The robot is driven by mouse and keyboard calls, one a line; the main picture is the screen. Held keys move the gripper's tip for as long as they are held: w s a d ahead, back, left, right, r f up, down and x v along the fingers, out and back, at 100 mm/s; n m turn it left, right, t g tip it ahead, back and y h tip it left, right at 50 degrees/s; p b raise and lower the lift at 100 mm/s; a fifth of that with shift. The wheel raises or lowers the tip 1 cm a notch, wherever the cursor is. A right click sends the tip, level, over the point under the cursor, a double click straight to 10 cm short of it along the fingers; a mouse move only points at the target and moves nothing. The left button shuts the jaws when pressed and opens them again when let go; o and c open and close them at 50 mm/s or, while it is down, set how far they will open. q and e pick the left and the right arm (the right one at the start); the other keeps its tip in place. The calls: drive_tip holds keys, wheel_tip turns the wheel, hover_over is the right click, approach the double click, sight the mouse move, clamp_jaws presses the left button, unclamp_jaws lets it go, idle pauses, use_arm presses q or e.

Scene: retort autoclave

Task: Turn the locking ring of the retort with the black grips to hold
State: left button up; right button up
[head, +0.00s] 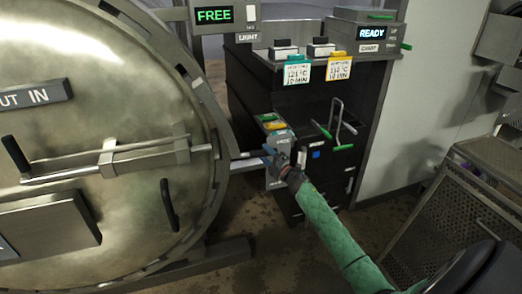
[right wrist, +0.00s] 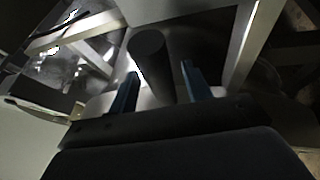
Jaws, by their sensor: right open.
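The retort's round metal door (head: 90,110) fills the left of the head view, with the notched locking ring (head: 212,110) around its rim. Black grips show on the door face, one at the left (head: 16,154) and one lower right (head: 168,204). My right gripper (head: 272,158) is just right of the ring, at the end of metal bars (head: 246,160) reaching out from it. In the right wrist view its blue fingers (right wrist: 160,88) are apart, with a dark cylindrical grip (right wrist: 150,58) between them; contact cannot be told. My left gripper is not in view.
A dark cabinet (head: 300,100) with teal and yellow tags stands behind my right gripper. A green-handled metal tool (head: 336,124) is on its front. A perforated metal cart (head: 480,200) is at the right. A FREE display (head: 214,15) is above. Wet floor lies between.

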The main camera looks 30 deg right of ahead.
drive_tip(key=shift+x, duration=1.7)
drive_tip(key=shift+s, duration=0.1)
clamp_jaws()
